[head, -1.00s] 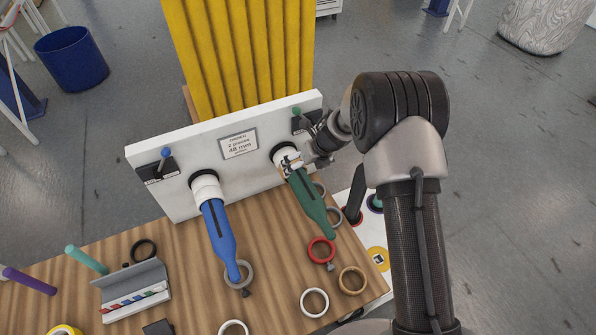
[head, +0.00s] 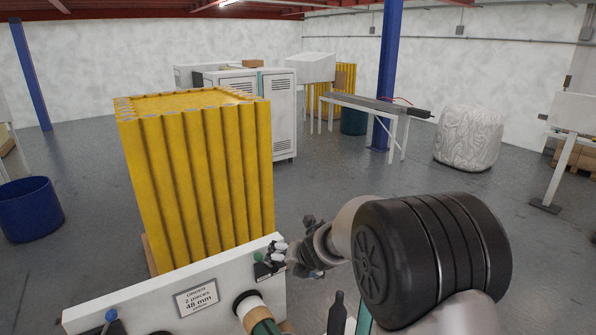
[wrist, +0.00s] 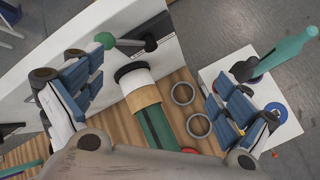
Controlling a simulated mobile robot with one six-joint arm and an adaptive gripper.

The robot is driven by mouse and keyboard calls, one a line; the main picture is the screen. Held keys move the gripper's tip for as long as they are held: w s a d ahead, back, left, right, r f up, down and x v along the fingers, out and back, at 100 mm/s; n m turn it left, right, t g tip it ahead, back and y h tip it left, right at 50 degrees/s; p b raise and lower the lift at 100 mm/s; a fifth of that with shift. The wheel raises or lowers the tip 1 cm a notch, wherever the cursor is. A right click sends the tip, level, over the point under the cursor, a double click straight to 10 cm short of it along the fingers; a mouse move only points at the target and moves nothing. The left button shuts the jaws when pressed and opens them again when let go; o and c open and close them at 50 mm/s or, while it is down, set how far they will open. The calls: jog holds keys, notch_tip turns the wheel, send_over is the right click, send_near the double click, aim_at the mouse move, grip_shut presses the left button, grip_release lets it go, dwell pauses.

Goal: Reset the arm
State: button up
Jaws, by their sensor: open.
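My gripper (head: 290,252) is in the air above the right end of the white panel (head: 172,292) in the head view. In the wrist view my gripper (wrist: 160,97) has its blue-padded fingers wide apart and empty. Below and between them is the green spindle (wrist: 158,128), with a tan band (wrist: 143,98) next to its white collar. The green spindle (head: 264,327) also shows at the bottom edge of the head view. A green-knobbed lever (wrist: 105,40) is beside the left finger in the wrist view.
A tall yellow corrugated stack (head: 200,180) stands behind the panel. Two grey rings (wrist: 198,125) lie on the wooden table right of the spindle. A white board (wrist: 285,125) with a teal bottle-shaped piece (wrist: 285,52) is farther right. Open floor surrounds the station.

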jog(key=s+d+r+m+t+h+b, duration=0.2)
jog(key=d+r+m+t+h+b, duration=0.1)
jog(key=d+r+m, duration=0.55)
jog(key=s+d+r+m+g+h+b, duration=0.1)
jog(key=s+d+r+m+h+b, duration=0.25)
jog(key=s+d+m, duration=0.8)
jog(key=s+d+f+m+g+b, duration=0.1)
jog(key=s+f+m, duration=0.15)
jog(key=s, duration=0.35)
jog(key=s+d+f+m+g+b, duration=0.1)
jog(key=s+f+m+b, duration=0.1)
jog(key=s+m, duration=0.3)
jog(key=s+a+f+m+g+y+b, duration=0.1)
jog(key=s+a+f+m, duration=0.2)
jog(key=s, duration=0.5)
jog(key=s+a+f+m+g+y+b, duration=0.1)
jog(key=s+a+f+m+g+y, duration=0.1)
jog(key=s+f, duration=0.3)
jog(key=s+a+m, duration=0.1)
jog(key=s, duration=0.3)
jog(key=shift+b, duration=0.35)
jog(key=shift+f+m, duration=0.1)
jog(key=shift+m, duration=0.15)
jog(key=shift+c, duration=0.3)
